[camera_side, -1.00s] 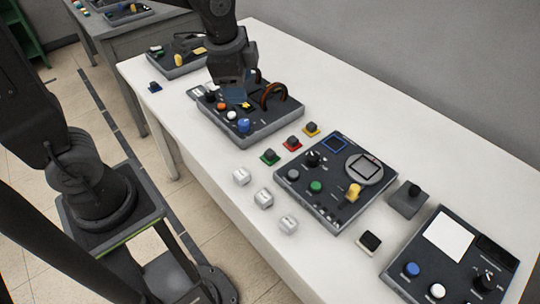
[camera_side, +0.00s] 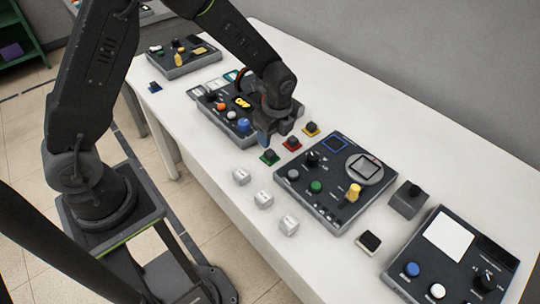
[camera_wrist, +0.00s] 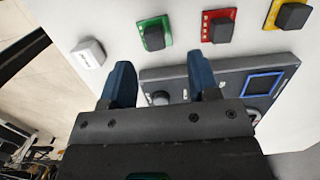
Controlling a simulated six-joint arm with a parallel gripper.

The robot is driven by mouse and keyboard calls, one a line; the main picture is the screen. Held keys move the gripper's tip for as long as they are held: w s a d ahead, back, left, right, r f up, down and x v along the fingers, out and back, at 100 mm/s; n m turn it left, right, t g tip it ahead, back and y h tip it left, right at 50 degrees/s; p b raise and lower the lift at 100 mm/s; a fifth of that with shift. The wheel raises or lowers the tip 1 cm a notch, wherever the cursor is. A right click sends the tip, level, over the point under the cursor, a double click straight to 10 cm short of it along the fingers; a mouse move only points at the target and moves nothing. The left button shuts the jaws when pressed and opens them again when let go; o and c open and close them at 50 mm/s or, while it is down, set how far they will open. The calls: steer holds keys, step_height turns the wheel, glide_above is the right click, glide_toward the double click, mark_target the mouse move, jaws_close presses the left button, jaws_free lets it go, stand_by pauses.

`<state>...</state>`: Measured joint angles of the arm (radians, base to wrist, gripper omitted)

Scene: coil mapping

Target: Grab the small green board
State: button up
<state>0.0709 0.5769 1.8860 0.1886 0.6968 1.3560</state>
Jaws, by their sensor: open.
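The small green board (camera_side: 270,157) is a flat square with a dark block on top, lying on the white table. In the wrist view the green board (camera_wrist: 143,28) lies just ahead of my gripper (camera_wrist: 160,85), with its dark block (camera_wrist: 154,38) upright. My gripper (camera_side: 266,140) is above the table beside the green board in the side view. Its two blue fingers are apart, with nothing between them. The matching red board (camera_side: 292,143) and yellow board (camera_side: 311,129) lie in a row to the right.
A dark control panel (camera_side: 335,212) lies right of the boards, and another panel (camera_side: 209,107) lies behind my gripper. Several white cubes, one of them (camera_side: 241,177) near the green board, line the front edge. A grey box (camera_side: 408,203) stands farther right.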

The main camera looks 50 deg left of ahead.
mark_target(270, 152)
steer(key=f, duration=0.5)
steer(key=shift+s+a+f, duration=0.1)
steer(key=shift+s+f, duration=0.2)
steer(key=shift+s, duration=0.1)
steer(key=shift+f, duration=0.5)
steer(key=shift+c, duration=0.4)
steer(key=c, duration=0.6)
steer(key=shift+o, duration=0.2)
steer(key=shift+r, duration=0.1)
